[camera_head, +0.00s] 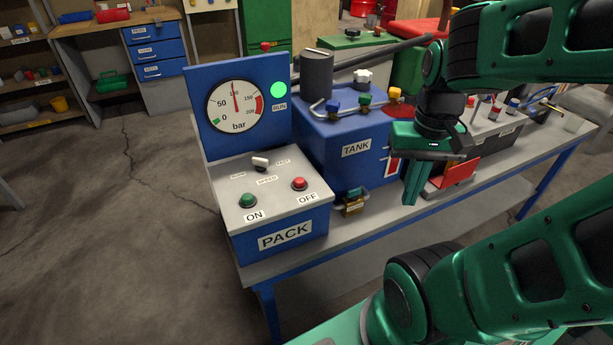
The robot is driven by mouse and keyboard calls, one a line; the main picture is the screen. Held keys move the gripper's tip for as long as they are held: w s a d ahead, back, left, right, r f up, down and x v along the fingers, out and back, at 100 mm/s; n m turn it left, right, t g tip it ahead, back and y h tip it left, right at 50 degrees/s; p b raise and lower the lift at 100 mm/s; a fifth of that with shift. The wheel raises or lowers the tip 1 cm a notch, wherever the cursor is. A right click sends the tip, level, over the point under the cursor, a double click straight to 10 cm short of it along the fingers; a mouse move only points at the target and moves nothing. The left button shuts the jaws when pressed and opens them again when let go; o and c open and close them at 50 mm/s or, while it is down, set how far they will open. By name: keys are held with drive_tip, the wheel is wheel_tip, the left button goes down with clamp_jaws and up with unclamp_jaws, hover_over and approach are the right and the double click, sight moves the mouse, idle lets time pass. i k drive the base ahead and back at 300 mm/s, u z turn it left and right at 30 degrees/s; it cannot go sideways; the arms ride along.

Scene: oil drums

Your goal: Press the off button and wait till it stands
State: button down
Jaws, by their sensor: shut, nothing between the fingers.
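The red OFF button (299,183) is on the sloped grey top of the blue PACK box (284,235), at its right side. The green ON button (247,200) is to its left, and a white-handled speed switch (261,162) is behind them. The pressure gauge (235,106) on the blue panel has its needle near straight up, about 100 bar. The green RUN lamp (281,89) is lit. My gripper (411,197) points down with its fingers shut and empty, to the right of the OFF button and apart from it, in front of the tank.
The blue TANK (345,150) with coloured valve knobs stands behind and right of the PACK box. A small brass valve with a teal top (352,203) sits between box and gripper. A grey tool crate (492,140) is at the right. The bench front strip (380,222) is clear.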

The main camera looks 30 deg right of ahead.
sight(298, 182)
drive_tip(key=z, duration=0.85)
drive_tip(key=k, duration=1.55)
drive_tip(key=u, duration=1.25)
drive_tip(key=i, duration=1)
drive_tip(key=z, duration=0.05)
